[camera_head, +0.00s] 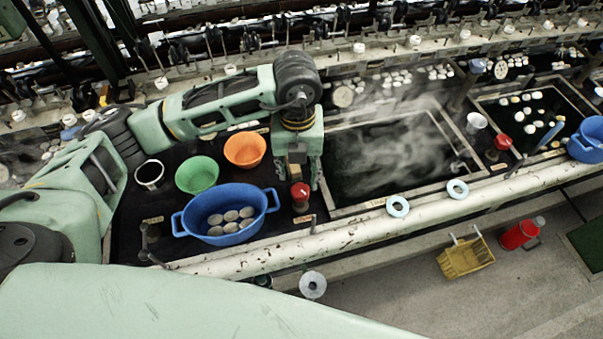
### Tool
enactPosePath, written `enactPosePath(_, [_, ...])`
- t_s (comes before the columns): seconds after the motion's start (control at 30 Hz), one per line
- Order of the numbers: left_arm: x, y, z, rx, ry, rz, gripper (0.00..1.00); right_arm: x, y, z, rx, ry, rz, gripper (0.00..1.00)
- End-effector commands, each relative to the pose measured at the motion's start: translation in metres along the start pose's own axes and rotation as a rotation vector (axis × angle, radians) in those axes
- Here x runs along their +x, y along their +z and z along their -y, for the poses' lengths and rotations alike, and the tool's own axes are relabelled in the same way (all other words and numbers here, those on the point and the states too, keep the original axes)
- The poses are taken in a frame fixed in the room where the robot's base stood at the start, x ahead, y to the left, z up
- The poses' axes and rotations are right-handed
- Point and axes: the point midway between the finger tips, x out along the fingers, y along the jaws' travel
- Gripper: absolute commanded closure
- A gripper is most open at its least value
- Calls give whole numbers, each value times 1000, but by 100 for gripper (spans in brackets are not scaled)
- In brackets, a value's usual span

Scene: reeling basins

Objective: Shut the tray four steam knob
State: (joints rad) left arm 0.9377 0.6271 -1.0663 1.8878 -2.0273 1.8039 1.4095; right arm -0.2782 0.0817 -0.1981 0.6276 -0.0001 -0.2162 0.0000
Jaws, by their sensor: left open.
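A red steam knob (300,191) stands upright on the dark ledge beside the near left corner of the steaming basin (390,155). A second red knob (502,142) stands further right, between the steaming basin and the right basin. The small tags near them are too small to read, so I cannot tell which knob is tray four's. My left gripper (304,176) points down, open, just behind and above the nearer knob. Its fingers partly overlap that knob in the picture, and I cannot tell whether they touch it. My right gripper is out of view.
A blue two-handled basin (229,235) with several cocoons, a green bowl (197,175) and an orange bowl (245,149) stand left of the gripper. White rings (397,206) lie on the front rail.

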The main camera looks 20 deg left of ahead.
Motion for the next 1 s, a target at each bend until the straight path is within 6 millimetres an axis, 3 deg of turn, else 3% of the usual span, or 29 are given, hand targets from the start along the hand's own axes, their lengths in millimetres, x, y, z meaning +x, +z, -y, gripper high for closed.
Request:
enactPosePath(0.2, [35, -2, -1, 0, 3, -4, 57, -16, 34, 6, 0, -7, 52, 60])
enactPosePath(0.3, [48, -1, 0, 0, 2, -3, 57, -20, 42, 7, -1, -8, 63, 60])
enactPosePath(0.43, [59, -1, 0, 1, 1, -2, 57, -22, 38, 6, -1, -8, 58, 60])
enactPosePath(0.73, [64, -1, 0, 2, -1, 0, 57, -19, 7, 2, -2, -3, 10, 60])
enactPosePath(1.0, [63, -1, 0, 1, 0, 0, 80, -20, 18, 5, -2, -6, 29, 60])
